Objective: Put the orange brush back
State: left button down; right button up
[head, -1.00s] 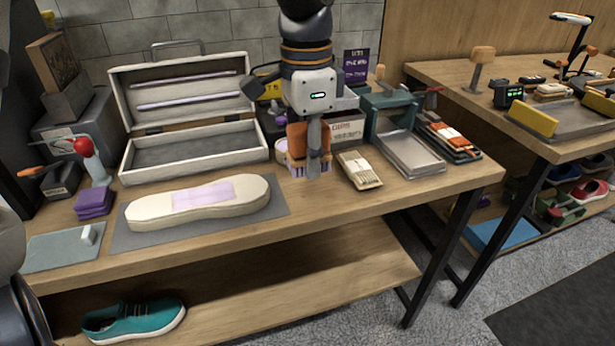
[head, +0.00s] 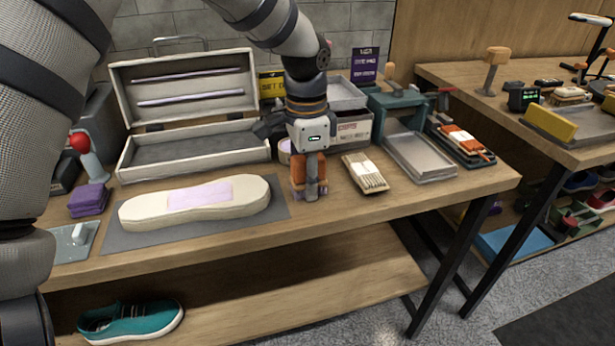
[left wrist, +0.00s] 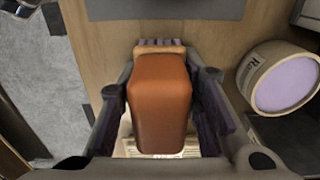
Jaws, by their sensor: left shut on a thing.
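The orange brush (head: 298,176) is in my left gripper (head: 312,188), over the table just right of the grey mat's edge. In the left wrist view, its orange block (left wrist: 160,105) sits between the two fingers, with purple bristles (left wrist: 160,43) showing at its far end. My left gripper is shut on it. In the head view a finger hides part of the brush. It is at or just above the tabletop; I cannot tell if it touches. My right gripper is not in view.
The pale shoe form (head: 195,202) rests on the grey mat (head: 130,238). An open case (head: 192,160) stands behind.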

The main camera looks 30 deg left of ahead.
pick_arm(q)
jog(key=c, duration=1.2)
grip_release()
jog(key=shift+f, duration=0.25)
jog(key=shift+o, duration=0.2)
notch_tip(320, 180, up, 13)
jog(key=shift+f+p, duration=0.1)
jog(key=shift+p, duration=0.2)
jog(key=shift+f, duration=0.1)
